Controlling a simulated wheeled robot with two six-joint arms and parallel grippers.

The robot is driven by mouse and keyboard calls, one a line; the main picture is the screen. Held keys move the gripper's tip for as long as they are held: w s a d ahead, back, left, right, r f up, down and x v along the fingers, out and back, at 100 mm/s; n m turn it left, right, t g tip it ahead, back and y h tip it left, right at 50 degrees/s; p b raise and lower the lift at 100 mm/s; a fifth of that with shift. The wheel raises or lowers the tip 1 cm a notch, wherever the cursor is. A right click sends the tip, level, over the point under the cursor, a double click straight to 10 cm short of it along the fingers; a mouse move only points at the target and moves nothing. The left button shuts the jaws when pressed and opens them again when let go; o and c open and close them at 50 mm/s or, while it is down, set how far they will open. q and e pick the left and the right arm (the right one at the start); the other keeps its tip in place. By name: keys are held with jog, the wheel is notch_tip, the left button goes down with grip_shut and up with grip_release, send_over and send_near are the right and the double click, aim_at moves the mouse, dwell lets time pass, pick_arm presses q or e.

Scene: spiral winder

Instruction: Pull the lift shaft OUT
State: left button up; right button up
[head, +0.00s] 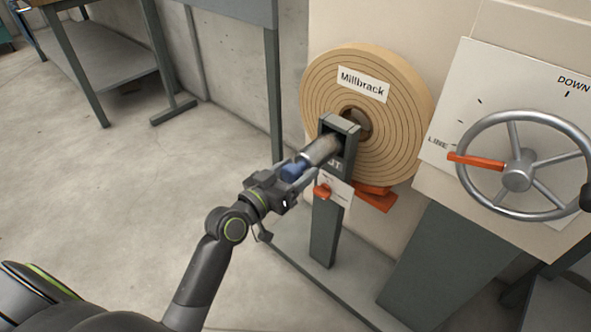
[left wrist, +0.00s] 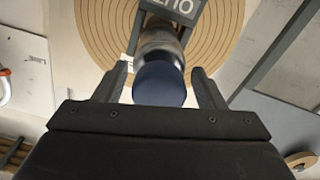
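The lift shaft (head: 322,149) is a grey metal cylinder with a blue end (head: 293,170). It sticks out toward me from the top of a dark upright post (head: 329,225) in front of a tan roll (head: 405,110) labelled "Millbrack". Lettering on the post is partly hidden by the shaft and my arm. My left gripper (head: 300,180) is at the blue end, with one finger on each side. In the left wrist view the blue end (left wrist: 160,84) lies between the fingers (left wrist: 160,85), with narrow gaps on both sides. My right gripper is not in view.
A spoked metal handwheel (head: 518,170) with an orange pointer (head: 475,160) stands at the right, before a plate marked "LINE" and "DOWN". Orange parts (head: 375,198) sit below the roll. A grey table (head: 95,50) stands at the back left. The floor at left is clear.

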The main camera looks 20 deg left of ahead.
pick_arm(q)
jog(key=b+v, duration=0.1)
jog(key=v, duration=1.6)
jog(key=shift+s, duration=0.2)
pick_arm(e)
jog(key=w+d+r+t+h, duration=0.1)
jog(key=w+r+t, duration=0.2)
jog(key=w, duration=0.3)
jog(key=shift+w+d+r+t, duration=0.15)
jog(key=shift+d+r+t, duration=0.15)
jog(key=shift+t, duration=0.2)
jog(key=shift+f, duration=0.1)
